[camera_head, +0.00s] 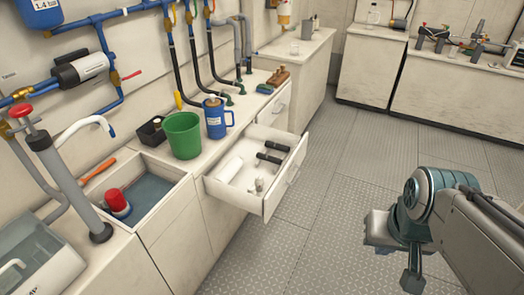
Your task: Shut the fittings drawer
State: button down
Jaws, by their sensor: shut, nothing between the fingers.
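The fittings drawer (215,189) stands pulled open from the white counter on the left, below the green bucket. Its front panel (287,178), with a handle on the outer face, faces the aisle to the right. Inside lie a white cylinder, two black cylindrical pieces and a small pale fitting. My gripper (412,280) is at the lower right, well apart from the drawer and over the floor. It is shut and empty, pointing downward.
A green bucket (183,136), a blue jug (214,119) and a small black box (152,132) stand on the counter. A sink (150,200) holds a red-topped object. The metal floor (330,215) between drawer and gripper is clear. More counters (455,90) stand at the back.

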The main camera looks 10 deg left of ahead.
aim_at(251, 140)
jog(key=u, duration=0.3)
jog(key=i, duration=0.3)
jog(key=u, duration=0.05)
jog(key=k, duration=0.45)
jog(key=z, duration=0.55)
jog(key=k, duration=0.85)
jog(key=u, duration=0.35)
jog(key=i, duration=0.6)
jog(key=u, duration=0.55)
jog(key=i, duration=1.15)
jog(key=z, duration=0.55)
